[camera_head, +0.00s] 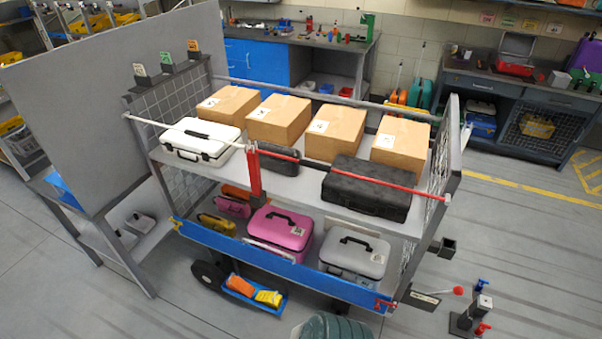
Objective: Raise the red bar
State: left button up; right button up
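A thin bar runs across the front of the cart's upper shelf. Its right part is the red bar (390,183), which reaches the right end frame. A red upright post (254,175) stands at the middle, touching the bar. The bar passes in front of a black case (365,198) and a white case (201,142). Neither of my grippers shows in the head view.
The cart also holds several cardboard boxes (335,131). A pink case (280,232) and a grey case (354,250) stand on the lower shelf behind a blue rail (280,267). A grey panel (110,85) stands left.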

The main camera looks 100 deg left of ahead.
aim_at(311, 164)
jog(key=u, duration=2.9)
